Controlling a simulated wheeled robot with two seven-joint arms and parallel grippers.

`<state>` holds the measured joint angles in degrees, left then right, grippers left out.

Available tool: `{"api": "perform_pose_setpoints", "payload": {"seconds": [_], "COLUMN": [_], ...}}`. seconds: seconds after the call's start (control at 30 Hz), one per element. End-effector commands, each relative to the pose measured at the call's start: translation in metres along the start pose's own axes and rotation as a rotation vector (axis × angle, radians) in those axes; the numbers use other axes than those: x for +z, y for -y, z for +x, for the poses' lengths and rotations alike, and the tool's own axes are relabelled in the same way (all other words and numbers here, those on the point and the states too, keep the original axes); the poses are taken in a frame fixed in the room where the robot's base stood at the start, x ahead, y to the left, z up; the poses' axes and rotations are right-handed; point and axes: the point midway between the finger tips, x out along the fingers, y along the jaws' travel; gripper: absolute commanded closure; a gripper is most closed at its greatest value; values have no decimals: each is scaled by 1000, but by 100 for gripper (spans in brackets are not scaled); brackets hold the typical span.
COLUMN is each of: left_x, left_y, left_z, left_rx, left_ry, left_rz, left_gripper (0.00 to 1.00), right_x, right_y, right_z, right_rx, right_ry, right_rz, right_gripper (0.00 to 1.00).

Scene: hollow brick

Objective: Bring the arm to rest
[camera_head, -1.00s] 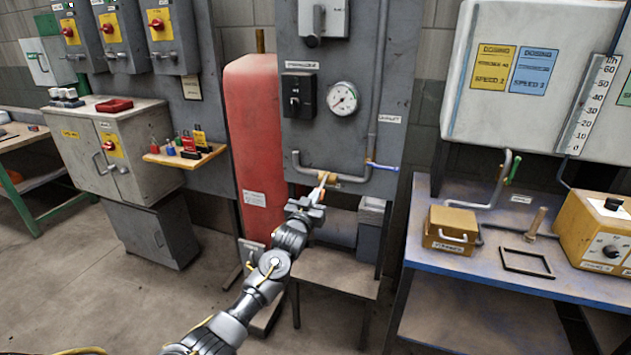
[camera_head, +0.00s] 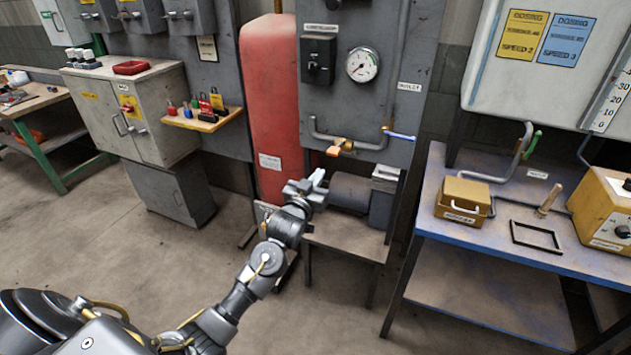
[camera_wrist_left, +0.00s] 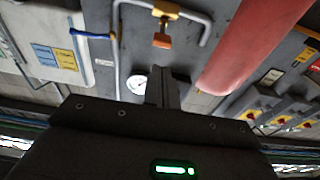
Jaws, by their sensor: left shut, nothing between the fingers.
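My left gripper (camera_head: 318,182) is shut and empty. In the head view it is in front of the red tank and the grey panel, above the small grey table, a little below the orange valve handle (camera_head: 333,151) on the pipe and apart from it. In the left wrist view the shut fingers (camera_wrist_left: 162,88) point up the picture, with the orange handle (camera_wrist_left: 162,41) beyond them. My right gripper is not in view.
The small grey table (camera_head: 345,238) holds a motor-like unit. The red tank (camera_head: 278,110) stands behind my arm. A blue-topped bench (camera_head: 480,255) with an ochre box (camera_head: 462,200) stands right. A small shelf (camera_head: 205,122) with locks is left. Open floor lies at front left.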

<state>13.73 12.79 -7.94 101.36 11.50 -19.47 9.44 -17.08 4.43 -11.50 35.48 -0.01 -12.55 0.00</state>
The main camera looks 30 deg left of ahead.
Motion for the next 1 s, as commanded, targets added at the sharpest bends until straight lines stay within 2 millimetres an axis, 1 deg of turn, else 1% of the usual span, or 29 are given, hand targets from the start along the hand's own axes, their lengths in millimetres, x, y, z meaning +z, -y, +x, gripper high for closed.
{"api": "perform_pose_setpoints", "payload": {"seconds": [0.1,0.2,0.73,0.77,0.87,0.97,1.0], "left_x": [0,0,-1,3,35,96,126], "left_y": [1,2,2,1,2,2,2], "left_z": [-8,-10,-10,-9,-5,-8,-14], "left_rx": [-2,-3,-1,4,9,20,26], "left_ry": [0,0,-5,-1,56,168,222], "left_rz": [1,1,14,26,63,105,122], "left_gripper": [100,100,100,100,100,100,100], "right_x": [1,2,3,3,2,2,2], "right_y": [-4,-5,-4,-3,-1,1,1], "right_z": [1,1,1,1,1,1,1], "right_rx": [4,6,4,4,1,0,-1], "right_ry": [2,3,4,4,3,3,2], "right_rz": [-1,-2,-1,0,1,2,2], "right_gripper": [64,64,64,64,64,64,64]}}
